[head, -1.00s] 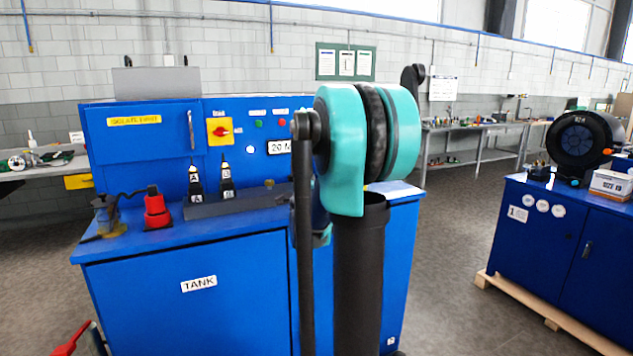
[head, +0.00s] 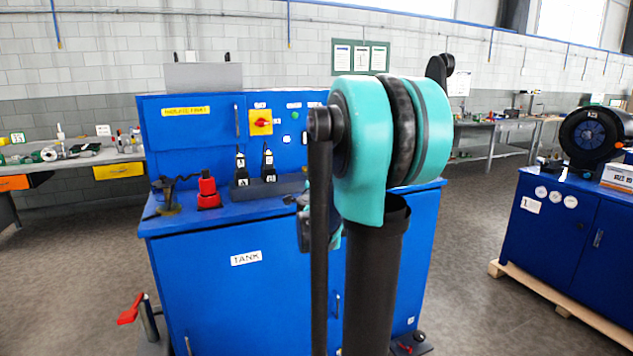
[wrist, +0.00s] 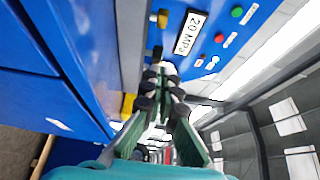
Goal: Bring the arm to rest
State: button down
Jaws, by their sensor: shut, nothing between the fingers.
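My gripper (wrist: 163,92) shows in the wrist view with its dark-tipped fingers together and nothing seen between them. The blue cabinet with the 20 MPa label (wrist: 189,33) lies beyond and beside the fingers in that view. In the head view my teal and black arm stands folded up in front of the right part of the blue TANK cabinet (head: 215,290). The arm hides part of the cabinet's front and panel. My gripper is mostly hidden behind the arm there, and I cannot make out its fingers.
On the cabinet top are a red plug-like part (head: 208,193) and two black handles marked A and B (head: 269,165). A red-handled lever (head: 131,309) stands at lower left. A blue crimper cabinet (head: 560,225) on a pallet is at right. Floor between the cabinets is clear.

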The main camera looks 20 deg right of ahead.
dwell(0.3)
jog(key=s+a+n+t+y, duration=0.2)
jog(key=a+n+y, duration=0.45)
jog(key=a, duration=0.25)
jog(key=s+a+f+n+g+y, duration=0.5)
jog(key=s+a+f+n, duration=0.4)
jog(key=a+f+n, duration=0.15)
jog(key=s+d+f+n+g+h, duration=0.2)
jog(key=s+f+n+g, duration=0.1)
jog(key=s+f, duration=0.6)
jog(key=s+d+f+n+g+h, duration=0.2)
jog(key=s+f+g, duration=0.4)
jog(key=s+f, duration=0.3)
jog(key=s, duration=0.4)
jog(key=shift+s+f+n, duration=0.15)
jog(key=shift+s+n, duration=0.25)
